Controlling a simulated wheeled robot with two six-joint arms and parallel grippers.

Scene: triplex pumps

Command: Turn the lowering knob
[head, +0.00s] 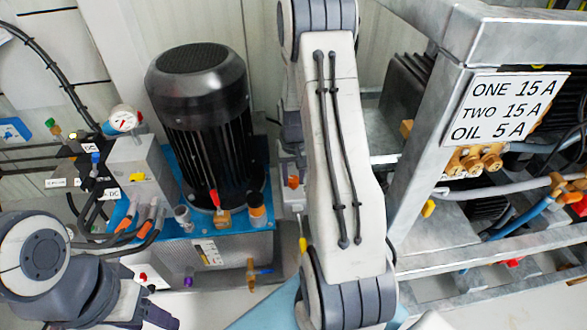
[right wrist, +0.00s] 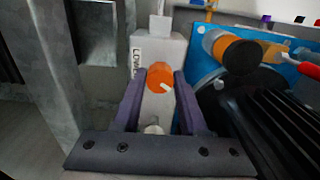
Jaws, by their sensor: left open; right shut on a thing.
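The lowering knob (right wrist: 158,76) is orange with a white pointer mark. It sits on a pale block (right wrist: 172,48) whose label reads "LOWE…", partly cut off. My right gripper (right wrist: 160,88) has its two fingers on either side of the knob and is shut on it. In the head view, an orange bit of the knob (head: 293,182) shows left of my right arm, which hides most of that gripper. My left gripper (head: 152,314) is at the bottom left of the head view, partly cut off by the frame edge and away from the knob.
A black motor (head: 200,125) stands on the blue-topped unit (head: 175,232), left of my right arm. A gauge (head: 124,119) and hoses are further left. A metal frame (head: 405,185) with a sign (head: 503,108) stands close on the right.

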